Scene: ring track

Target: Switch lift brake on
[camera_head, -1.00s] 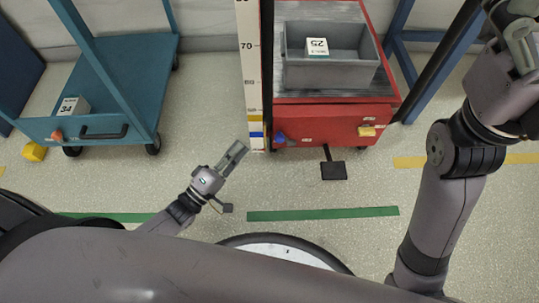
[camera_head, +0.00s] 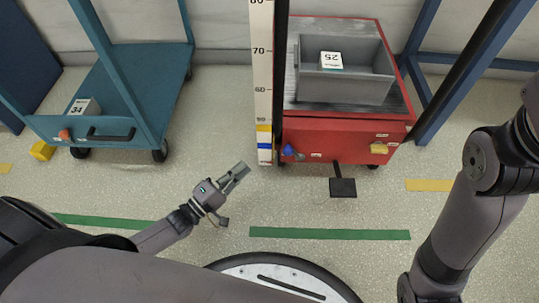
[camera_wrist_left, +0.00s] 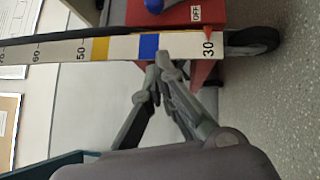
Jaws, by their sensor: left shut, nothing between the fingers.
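The red lift (camera_head: 345,136) stands at upper centre in the head view. On its front are a blue handle (camera_head: 291,152) at the left and a yellow handle (camera_head: 379,148) at the right, each beside small white labels. I cannot tell which is the brake. The blue handle also shows at the top of the left wrist view (camera_wrist_left: 153,5), near a label reading OFF. A black foot pedal (camera_head: 342,188) sticks out below. My left gripper (camera_head: 243,167) is shut and empty, left of the lift and apart from the blue handle. My right gripper is out of frame.
A height scale post (camera_head: 263,80) stands at the lift's left side. A grey bin (camera_head: 345,85) holding a white box (camera_head: 331,61) sits on the lift. A blue cart (camera_head: 125,80) stands at left, with a yellow object (camera_head: 42,150) beside it. Floor around the green stripe (camera_head: 330,234) is clear.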

